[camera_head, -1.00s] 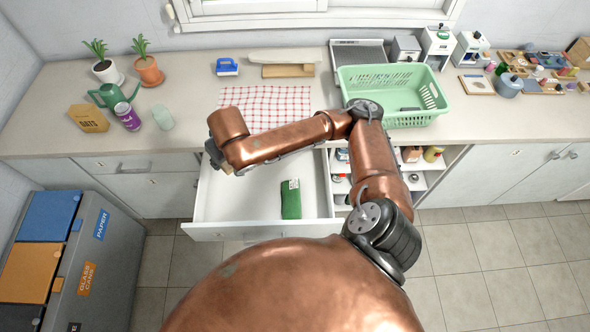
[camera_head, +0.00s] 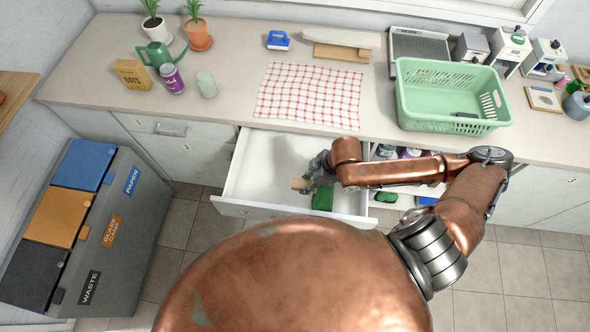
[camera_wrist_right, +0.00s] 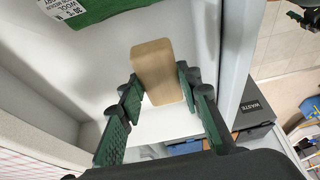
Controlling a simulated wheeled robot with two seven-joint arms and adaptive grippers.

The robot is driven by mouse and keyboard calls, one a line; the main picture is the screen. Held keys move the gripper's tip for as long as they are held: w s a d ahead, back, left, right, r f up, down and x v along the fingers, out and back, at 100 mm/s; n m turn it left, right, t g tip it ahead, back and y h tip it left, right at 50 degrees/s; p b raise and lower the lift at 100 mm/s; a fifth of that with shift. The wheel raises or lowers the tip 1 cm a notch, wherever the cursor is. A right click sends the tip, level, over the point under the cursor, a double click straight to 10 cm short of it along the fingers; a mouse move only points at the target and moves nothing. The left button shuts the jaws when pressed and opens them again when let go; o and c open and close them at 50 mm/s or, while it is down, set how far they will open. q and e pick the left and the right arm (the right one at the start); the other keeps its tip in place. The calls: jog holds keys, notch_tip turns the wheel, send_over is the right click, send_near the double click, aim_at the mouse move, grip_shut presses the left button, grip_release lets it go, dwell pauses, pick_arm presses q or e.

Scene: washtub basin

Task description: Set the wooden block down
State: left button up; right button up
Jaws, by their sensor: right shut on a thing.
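The wooden block (camera_head: 299,184) is a plain, light-brown piece held at the tips of my right gripper (camera_head: 312,178). In the wrist view the block (camera_wrist_right: 155,70) sits between the green-padded fingers of the right gripper (camera_wrist_right: 160,95), which are shut on it. The gripper is over the open white drawer (camera_head: 250,165), near its middle. I cannot tell whether the block touches the drawer floor. My left gripper is not in view.
A green packet with a white label (camera_head: 323,199) lies in the drawer beside the gripper; it also shows in the wrist view (camera_wrist_right: 97,8). The drawer's left part is bare. A checked cloth (camera_head: 308,95) and green basket (camera_head: 450,120) are on the counter above.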

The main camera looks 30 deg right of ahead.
aim_at(299, 180)
jog(key=shift+w+a+f, duration=0.4)
jog(key=shift+w+a, duration=0.1)
jog(key=shift+w, duration=0.15)
jog(key=shift+w+a+f, duration=0.35)
jog(key=shift+w+a, duration=0.15)
jog(key=shift+w, duration=0.1)
jog(key=w+a+f, duration=0.2)
jog(key=w+a+f+b, duration=0.1)
jog(key=w+a+f, duration=0.1)
jog(key=w+f, duration=0.1)
jog(key=w+a+f+b, duration=0.1)
jog(key=w+f, duration=0.1)
jog(key=w, duration=0.1)
jog(key=shift+a+f, duration=0.35)
jog(key=shift+a, duration=0.05)
jog(key=shift+w+a+f, duration=0.15)
jog(key=shift+f, duration=0.15)
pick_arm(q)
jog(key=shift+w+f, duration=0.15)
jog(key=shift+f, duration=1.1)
pick_arm(e)
jog(key=shift+w+f, duration=0.1)
jog(key=shift+f, duration=1.5)
jog(key=shift+f, duration=0.1)
jog(key=o, duration=1.1)
jog(key=shift+o, duration=0.2)
